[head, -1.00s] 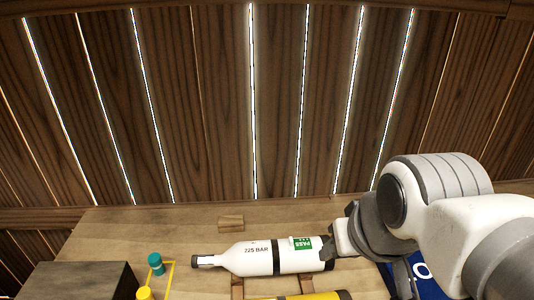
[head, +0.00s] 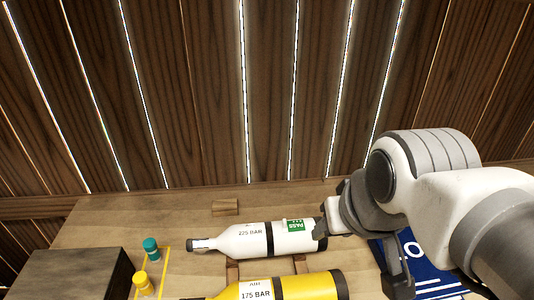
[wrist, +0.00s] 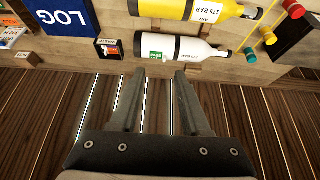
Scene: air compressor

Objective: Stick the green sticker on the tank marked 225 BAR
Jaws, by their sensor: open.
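The white tank marked 225 BAR (head: 240,241) lies on its side on the table, its dark neck to the left. It also shows in the wrist view (wrist: 172,47). The green sticker (head: 299,225), reading PASS, lies on the tank's upper side, right of its black band. The wrist view shows the sticker too (wrist: 156,55), on the tank near its base end. My gripper (wrist: 160,74) is open with nothing between its fingers. In the wrist view, its fingertips appear just below the tank and sticker; the exact gap cannot be told.
A yellow tank marked 175 BAR (head: 310,287) lies parallel in front. Teal (head: 151,248) and yellow (head: 143,283) caps stand left, near a dark block (head: 70,275). A blue LOG book (wrist: 60,12) and a small dark box (wrist: 108,48) lie beyond the tank's base. A plank wall rises behind.

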